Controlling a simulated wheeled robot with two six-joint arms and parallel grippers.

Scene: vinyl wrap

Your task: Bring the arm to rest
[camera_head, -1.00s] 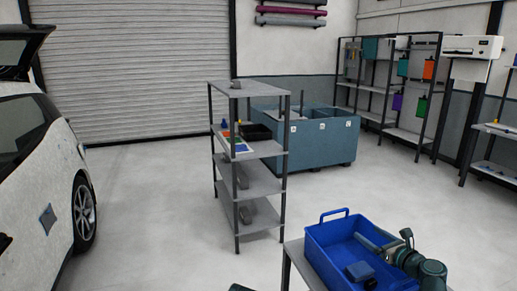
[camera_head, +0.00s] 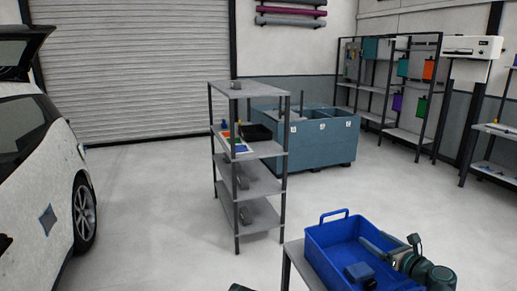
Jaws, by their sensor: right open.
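My right arm comes in at the lower right, and its green and grey wrist is over the right side of the blue tray (camera_head: 315,262). My right gripper (camera_head: 372,246) points left over the tray and is open. I see nothing held in it, though its fingers are small and dark here. My left gripper does not show; only a small dark green piece shows at the bottom edge, left of the tray.
A white car (camera_head: 40,165) is at the left. Open floor lies between.

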